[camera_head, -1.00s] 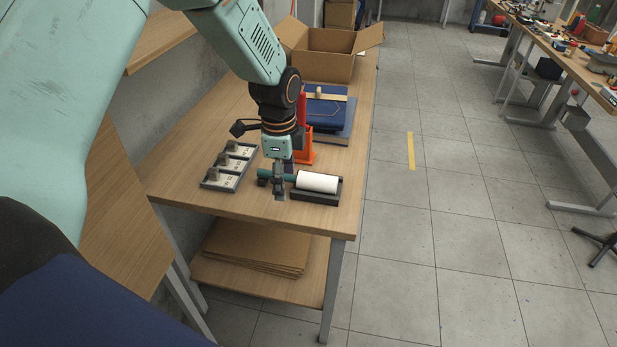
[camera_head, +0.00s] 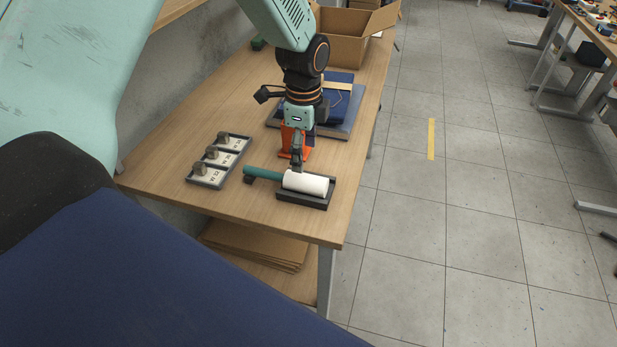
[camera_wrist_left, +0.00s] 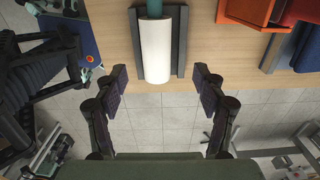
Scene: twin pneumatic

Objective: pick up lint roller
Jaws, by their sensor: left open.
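The lint roller (camera_head: 306,183) lies on its side in a dark tray (camera_head: 314,201) near the front edge of the wooden table. It has a white roll and a teal handle that points left. In the left wrist view the white roll (camera_wrist_left: 155,50) lies between two dark rails, ahead of the fingers. Contact with the roller cannot be told. My right gripper is not in view.
A dark rack (camera_head: 219,161) with several labelled slots stands left of the roller. An orange holder (camera_head: 291,140) and folded blue cloth (camera_head: 341,97) lie behind it. An open cardboard box (camera_head: 344,35) stands at the back. Floor (camera_head: 470,220) to the right is clear.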

